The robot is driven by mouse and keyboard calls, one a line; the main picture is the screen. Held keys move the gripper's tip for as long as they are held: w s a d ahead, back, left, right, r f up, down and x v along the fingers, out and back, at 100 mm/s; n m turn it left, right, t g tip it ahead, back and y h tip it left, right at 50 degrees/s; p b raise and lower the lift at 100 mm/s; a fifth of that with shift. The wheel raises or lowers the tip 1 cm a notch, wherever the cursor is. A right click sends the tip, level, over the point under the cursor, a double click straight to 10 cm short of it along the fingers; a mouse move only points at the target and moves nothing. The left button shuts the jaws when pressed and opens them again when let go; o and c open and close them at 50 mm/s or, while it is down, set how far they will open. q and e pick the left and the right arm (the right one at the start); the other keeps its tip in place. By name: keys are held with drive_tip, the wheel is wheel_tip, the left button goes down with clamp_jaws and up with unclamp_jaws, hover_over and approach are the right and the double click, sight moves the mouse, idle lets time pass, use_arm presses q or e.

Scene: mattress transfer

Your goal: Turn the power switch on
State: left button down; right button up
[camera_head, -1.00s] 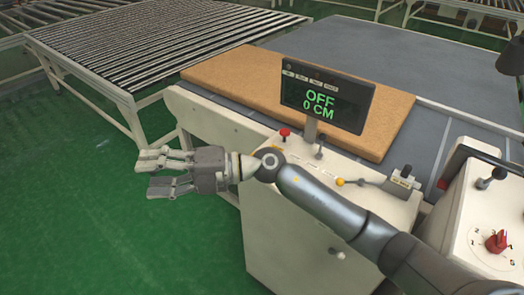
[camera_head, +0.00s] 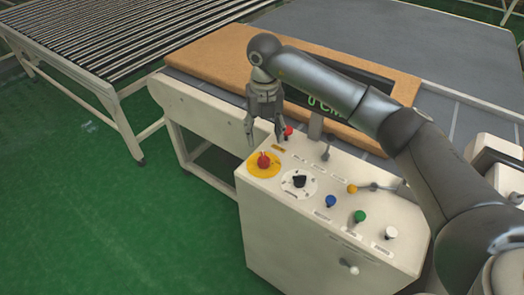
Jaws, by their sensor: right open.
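The control box (camera_head: 322,248) stands in the middle with its sloped panel facing me. The panel carries a black rotary switch (camera_head: 299,181) on a white dial, a red emergency button (camera_head: 264,160) on a yellow disc, and a small red knob (camera_head: 288,131) behind. I cannot tell from labels which one is the power switch. My right gripper (camera_head: 264,138) is open and empty, pointing down just above and behind the emergency button, near the small red knob. The display (camera_head: 318,105) is mostly hidden by my right arm; part of "0 CM" shows in green. My left gripper is out of view.
Blue (camera_head: 330,201), green (camera_head: 360,216) and white (camera_head: 391,233) buttons line the front of the panel. Levers (camera_head: 326,150) stand behind. A roller table (camera_head: 110,50) is at left; green floor is clear.

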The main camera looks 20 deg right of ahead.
sight(264, 156)
drive_tip(key=f, duration=0.1)
drive_tip(key=f+p, duration=0.1)
drive_tip(key=f, duration=0.3)
drive_tip(key=shift+s, duration=0.25)
wheel_tip(264, 156, down, 4)
drive_tip(key=shift+w+f+p, duration=0.1)
drive_tip(key=shift+w+p, duration=0.05)
drive_tip(key=shift+p, duration=0.6)
drive_tip(key=shift+f, duration=0.15)
drive_tip(key=shift+c, duration=1.3)
drive_tip(key=c, duration=0.8)
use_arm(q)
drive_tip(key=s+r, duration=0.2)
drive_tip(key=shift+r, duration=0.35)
